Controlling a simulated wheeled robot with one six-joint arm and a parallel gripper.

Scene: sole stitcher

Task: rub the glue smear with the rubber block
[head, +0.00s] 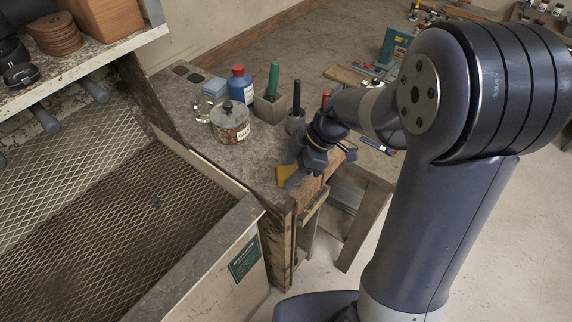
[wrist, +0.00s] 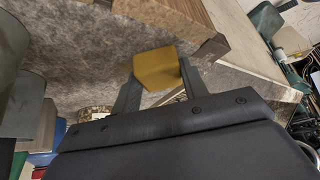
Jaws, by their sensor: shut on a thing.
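The rubber block is yellow-tan and sits between the two fingers of my gripper in the wrist view (wrist: 157,68). My gripper (wrist: 155,80) is shut on it. In the head view my gripper (head: 296,170) is low at the front edge of the worn workbench (head: 245,165), and the yellow block (head: 286,176) shows at its tip. I cannot tell whether the block touches the bench top. I cannot make out the glue smear in either view.
A glass jar (head: 230,122), a blue bottle (head: 239,85) and a holder with a green-handled tool (head: 272,80) stand on the bench behind my gripper. A mesh-floored bin (head: 100,220) lies to the left. Open floor (head: 330,270) is in front.

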